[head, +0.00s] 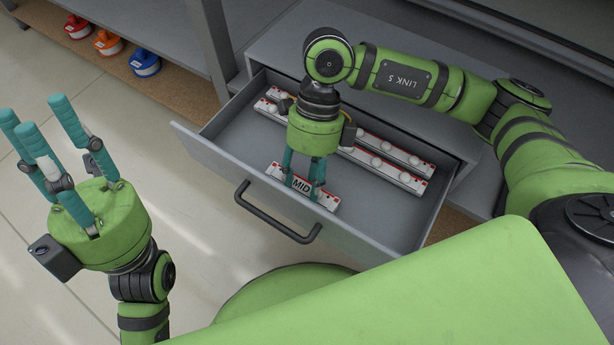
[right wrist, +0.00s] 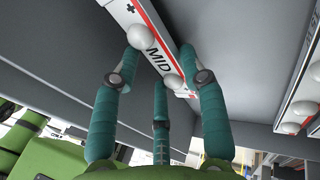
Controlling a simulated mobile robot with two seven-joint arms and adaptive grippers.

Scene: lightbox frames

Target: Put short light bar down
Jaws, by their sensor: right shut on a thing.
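The short light bar (head: 329,201) is white with red marks, round white bulbs and the label MID. It is inside the open drawer (head: 222,166), along its front wall. My right gripper (head: 303,184) points down and is shut on the bar. In the right wrist view the bar (right wrist: 146,38) lies between my teal fingers (right wrist: 160,70). I cannot tell if its underside touches the drawer floor. My left gripper (head: 34,116) is open and empty, outside the drawer at the left, fingers up.
Longer light bars (head: 400,179) lie along the drawer's back, partly hidden by my right gripper. One shows at the right wrist view's edge (right wrist: 301,108). The drawer has a dark handle (head: 278,214). Red, orange and blue spools (head: 108,43) stand on a low shelf. Drawer floor right of MID is bare.

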